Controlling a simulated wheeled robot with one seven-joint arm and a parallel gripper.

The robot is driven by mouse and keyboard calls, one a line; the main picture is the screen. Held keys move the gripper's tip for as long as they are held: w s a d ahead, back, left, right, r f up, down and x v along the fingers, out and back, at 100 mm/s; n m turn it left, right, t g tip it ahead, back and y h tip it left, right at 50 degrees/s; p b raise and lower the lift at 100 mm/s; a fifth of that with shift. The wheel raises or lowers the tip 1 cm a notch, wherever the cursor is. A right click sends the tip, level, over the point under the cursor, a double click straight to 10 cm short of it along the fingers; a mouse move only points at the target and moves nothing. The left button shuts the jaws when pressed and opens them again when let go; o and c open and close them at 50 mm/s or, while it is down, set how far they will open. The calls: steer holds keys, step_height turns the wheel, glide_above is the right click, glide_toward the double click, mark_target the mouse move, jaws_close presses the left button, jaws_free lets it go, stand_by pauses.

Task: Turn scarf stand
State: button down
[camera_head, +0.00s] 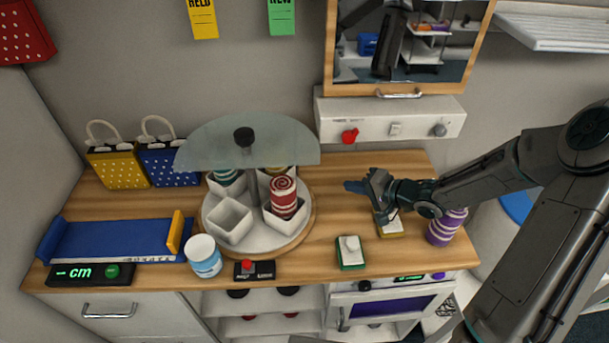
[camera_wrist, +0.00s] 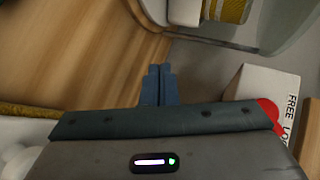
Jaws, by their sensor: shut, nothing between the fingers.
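The scarf stand (camera_head: 293,240) is a round wooden base with a white tray split into square cups, a central post (camera_head: 252,178) with a dark knob, and a part-round glass shade (camera_head: 210,146) above. A red and white rolled scarf (camera_head: 284,196) stands in the right front cup. The left front cup (camera_head: 229,220) is empty. Teal and yellow rolls show partly in the rear cups under the glass. My gripper (camera_head: 352,186) is to the right of the stand, apart from it, pointing left. In the wrist view its blue fingertips (camera_wrist: 159,84) are together with nothing between them.
A purple striped roll (camera_head: 446,226) and a yellow-edged block stand below my wrist. A green-based block (camera_head: 350,252) is at the front edge. A white jar (camera_head: 203,256), a red-button box (camera_head: 254,270) and a blue tray (camera_head: 110,240) lie front left. A control panel (camera_head: 375,119) is behind.

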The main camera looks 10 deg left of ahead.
mark_target(295, 172)
steer(key=w+a, duration=0.1)
steer(key=a, duration=0.3)
steer(key=w+a+f+y, duration=0.1)
steer(key=w+a, duration=0.1)
steer(key=a, duration=0.3)
steer(key=w+a+f+y+p, duration=0.1)
steer(key=a, duration=0.3)
steer(key=shift+w+a+f+g, duration=0.25)
steer(key=shift+w+a+g, duration=0.05)
steer(key=shift+a, duration=0.1)
steer(key=shift+m, duration=0.3)
